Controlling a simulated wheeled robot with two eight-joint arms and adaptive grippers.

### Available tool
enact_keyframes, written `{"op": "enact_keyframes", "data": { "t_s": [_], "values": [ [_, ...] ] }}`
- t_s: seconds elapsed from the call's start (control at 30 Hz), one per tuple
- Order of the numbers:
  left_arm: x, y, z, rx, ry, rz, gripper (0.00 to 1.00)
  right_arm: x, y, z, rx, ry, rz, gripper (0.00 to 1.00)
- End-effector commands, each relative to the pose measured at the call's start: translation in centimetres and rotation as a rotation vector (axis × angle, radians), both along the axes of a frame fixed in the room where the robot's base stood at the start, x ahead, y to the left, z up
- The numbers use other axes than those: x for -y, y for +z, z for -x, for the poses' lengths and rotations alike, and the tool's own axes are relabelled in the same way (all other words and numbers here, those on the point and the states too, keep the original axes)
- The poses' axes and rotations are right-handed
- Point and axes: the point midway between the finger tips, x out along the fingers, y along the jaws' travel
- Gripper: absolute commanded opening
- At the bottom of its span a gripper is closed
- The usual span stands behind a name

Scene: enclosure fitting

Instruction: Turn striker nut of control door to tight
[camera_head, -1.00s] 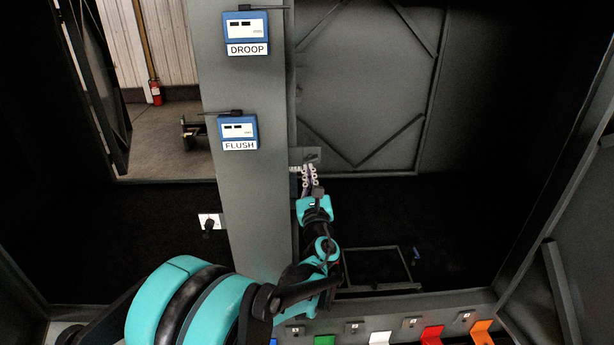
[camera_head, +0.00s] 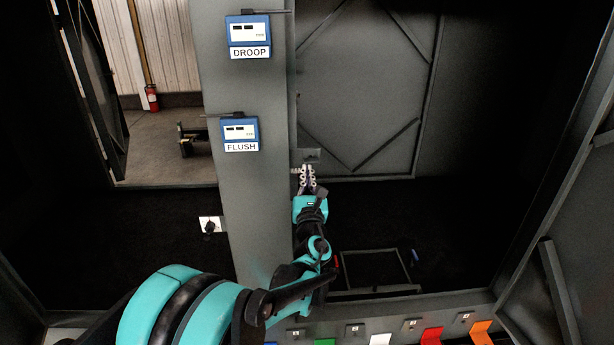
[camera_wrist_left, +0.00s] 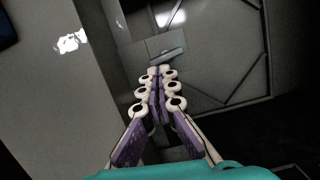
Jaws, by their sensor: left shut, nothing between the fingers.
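My left gripper (camera_head: 307,170) is shut and empty at the right edge of the grey post. In the left wrist view its pale, ringed fingers (camera_wrist_left: 159,74) lie together just below a small grey bracket plate with a bar (camera_wrist_left: 167,54). The plate also shows in the head view (camera_head: 309,155), just beyond the fingertips. I cannot tell whether they touch it. The striker nut cannot be made out; the fingers may hide it. A large grey panel with diagonal braces (camera_head: 365,85) stands behind; I cannot tell if it is the control door. My right gripper is out of view.
The grey post (camera_head: 240,200) carries two blue gauges labelled DROOP (camera_head: 249,32) and FLUSH (camera_head: 240,131). A white plate with a black knob (camera_head: 210,225) is to the left. A frame (camera_head: 375,270) lies on the dark floor.

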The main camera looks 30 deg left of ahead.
Motion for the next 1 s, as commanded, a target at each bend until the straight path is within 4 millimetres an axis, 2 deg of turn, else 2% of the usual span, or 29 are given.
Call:
{"op": "enact_keyframes", "data": {
  "t_s": [1.0],
  "values": [
    [0.09, 0.53, 0.13, -0.152, 0.0, -0.25, 0.0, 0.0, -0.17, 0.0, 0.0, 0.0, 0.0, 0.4]
  ]
}}
